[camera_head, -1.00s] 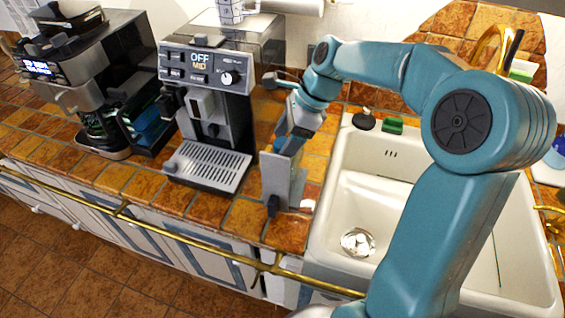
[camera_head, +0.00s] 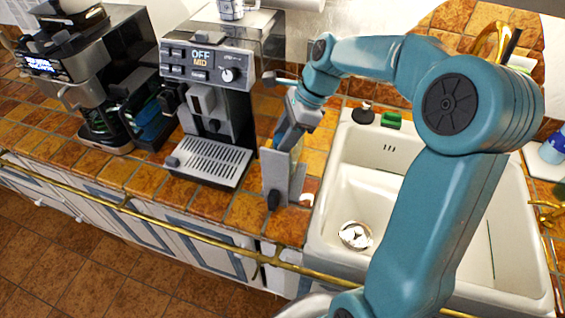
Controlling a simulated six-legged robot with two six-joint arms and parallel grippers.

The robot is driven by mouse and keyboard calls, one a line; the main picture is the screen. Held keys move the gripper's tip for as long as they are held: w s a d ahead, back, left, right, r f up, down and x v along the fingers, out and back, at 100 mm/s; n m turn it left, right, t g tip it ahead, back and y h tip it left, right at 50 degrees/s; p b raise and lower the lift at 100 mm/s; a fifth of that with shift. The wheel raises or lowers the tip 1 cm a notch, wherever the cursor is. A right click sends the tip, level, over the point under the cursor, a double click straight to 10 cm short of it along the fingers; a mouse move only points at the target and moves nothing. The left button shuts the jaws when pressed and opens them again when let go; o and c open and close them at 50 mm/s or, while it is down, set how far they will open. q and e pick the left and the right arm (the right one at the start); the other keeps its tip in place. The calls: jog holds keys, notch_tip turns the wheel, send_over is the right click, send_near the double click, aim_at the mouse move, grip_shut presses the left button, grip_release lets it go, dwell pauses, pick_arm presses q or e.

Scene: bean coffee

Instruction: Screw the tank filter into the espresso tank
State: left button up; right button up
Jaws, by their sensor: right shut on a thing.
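The espresso tank (camera_head: 277,183), a grey, partly see-through upright box, stands on the tiled counter between the espresso machine and the sink. A black piece (camera_head: 274,200) shows low on its front. My right gripper (camera_head: 286,143) comes down from above, with its fingers at the tank's open top. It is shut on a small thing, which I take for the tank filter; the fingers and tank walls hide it. I cannot tell how it sits in the tank. My left gripper is not in view.
The espresso machine (camera_head: 212,95) with its drip tray stands left of the tank, close by. A second coffee machine (camera_head: 95,75) is further left. The white sink (camera_head: 345,235) opens on the right under my arm. A brass rail (camera_head: 190,235) runs along the counter's front.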

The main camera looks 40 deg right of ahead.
jog(key=m, duration=0.1)
jog(key=m+t+h, duration=0.1)
jog(key=m, duration=0.1)
jog(key=shift+s+a+r+p, duration=0.1)
jog(key=shift+s+a+p, duration=0.1)
jog(key=shift+p, duration=0.1)
jog(key=shift+d+m+t, duration=0.1)
jog(key=shift+m+t, duration=0.2)
jog(key=shift+m, duration=0.3)
jog(key=shift+w+f, duration=0.15)
jog(key=shift+f, duration=0.05)
jog(key=o, duration=1.2)
jog(key=shift+c, duration=0.2)
